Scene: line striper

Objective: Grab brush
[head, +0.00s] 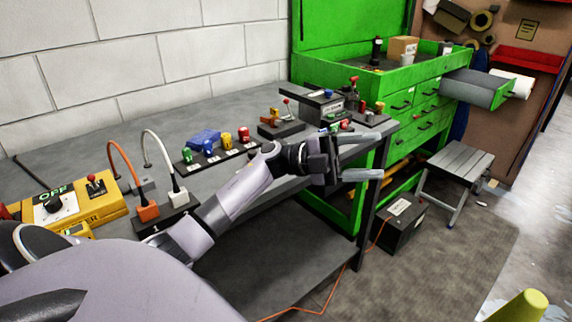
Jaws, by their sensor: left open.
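I cannot make out a brush for certain in the head view. My left gripper (378,156) is open and empty. Its two fingers point right, just past the right end of the grey workbench (225,100), in front of the green tool cabinet (402,152). Part of the bench end and the small items on it are hidden behind the gripper. My right gripper is out of view.
The bench holds a yellow control box (78,208), a row of coloured knobs (222,150) and several small devices. A grey stool (458,168) and a black box (400,222) stand on the floor at the right. A grey drawer (474,88) juts from the cabinet.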

